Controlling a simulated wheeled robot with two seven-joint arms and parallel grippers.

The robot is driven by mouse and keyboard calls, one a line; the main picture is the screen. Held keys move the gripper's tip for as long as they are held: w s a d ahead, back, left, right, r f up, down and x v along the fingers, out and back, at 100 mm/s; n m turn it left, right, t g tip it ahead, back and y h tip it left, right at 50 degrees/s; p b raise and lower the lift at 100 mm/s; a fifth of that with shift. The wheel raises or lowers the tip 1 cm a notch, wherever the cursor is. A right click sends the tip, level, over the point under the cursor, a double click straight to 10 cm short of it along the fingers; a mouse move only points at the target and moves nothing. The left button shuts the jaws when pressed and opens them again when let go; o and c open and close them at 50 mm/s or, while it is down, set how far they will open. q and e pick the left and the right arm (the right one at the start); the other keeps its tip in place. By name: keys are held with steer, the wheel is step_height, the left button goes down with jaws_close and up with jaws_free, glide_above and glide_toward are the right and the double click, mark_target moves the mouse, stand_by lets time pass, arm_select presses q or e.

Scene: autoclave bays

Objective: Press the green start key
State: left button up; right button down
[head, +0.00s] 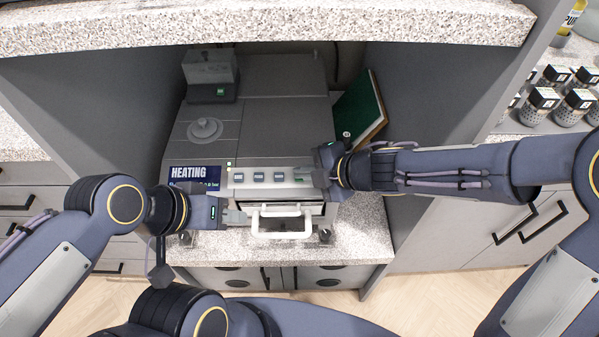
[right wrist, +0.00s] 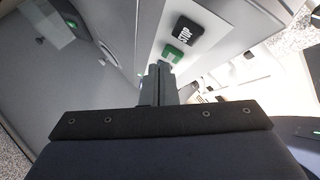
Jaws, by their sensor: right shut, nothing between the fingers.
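The grey autoclave (head: 262,120) stands in the bay. Its blue display (head: 195,178) reads HEATING, with smaller text below that I cannot fully read. Several grey-blue keys (head: 259,177) line its front panel. In the right wrist view the green start key (right wrist: 173,54) sits beside a black STOP key (right wrist: 187,31). My right gripper (head: 307,174) is shut and empty at the right end of the key row; in the right wrist view its fingertips (right wrist: 160,68) are right at the green key. In the head view it hides that key. My left gripper (head: 238,213) is beside the white door handle (head: 282,212); its fingers are unclear.
A dark green board (head: 361,108) leans at the bay's right wall. A small grey device (head: 210,77) with a green-lit switch sits on top at the back left. Several jars (head: 541,102) stand on the right counter. Speckled worktop (head: 355,235) lies in front.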

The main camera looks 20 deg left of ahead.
mark_target(305, 192)
steer(key=shift+s+r, duration=0.1)
steer(key=shift+r, duration=0.25)
steer(key=r+p, duration=0.1)
steer(key=s+r+p, duration=0.1)
steer(key=r+p, duration=0.2)
steer(key=shift+s+d+r+p, duration=0.25)
steer(key=shift+s+r+p, duration=0.05)
steer(key=shift+r, duration=0.05)
stand_by(0.8)
